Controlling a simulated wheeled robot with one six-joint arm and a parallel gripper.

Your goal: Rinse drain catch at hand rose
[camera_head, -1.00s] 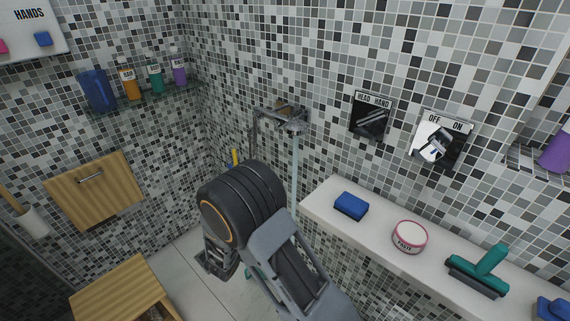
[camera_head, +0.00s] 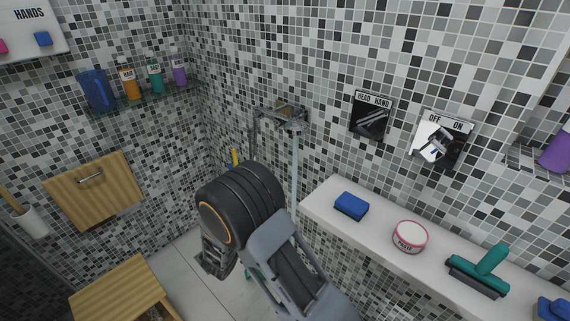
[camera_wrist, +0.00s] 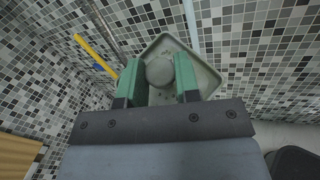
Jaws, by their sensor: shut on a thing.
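My gripper (camera_wrist: 160,88) has green fingers shut on the round grey knob of the drain catch (camera_wrist: 206,80), a pale grey-green square tray with a raised rim. In the head view my arm hides the catch and most of the gripper. A metal fitting (camera_head: 284,116) sits on the tiled wall; I cannot tell which part is the hand rose. A pale bluish vertical strip (camera_head: 295,165) hangs below it, pipe or water unclear. It also shows in the wrist view (camera_wrist: 191,25), meeting the tray's far edge. The HEAD/HAND plate (camera_head: 371,117) and OFF/ON plate (camera_head: 440,138) are to the right.
A white ledge (camera_head: 378,224) at right holds a blue sponge (camera_head: 351,206), a paste tub (camera_head: 410,237) and a green squeegee (camera_head: 482,272). A glass shelf (camera_head: 150,97) with bottles is at left. A wooden stool (camera_head: 118,290) stands lower left. A yellow stick (camera_wrist: 95,55) is near the gripper.

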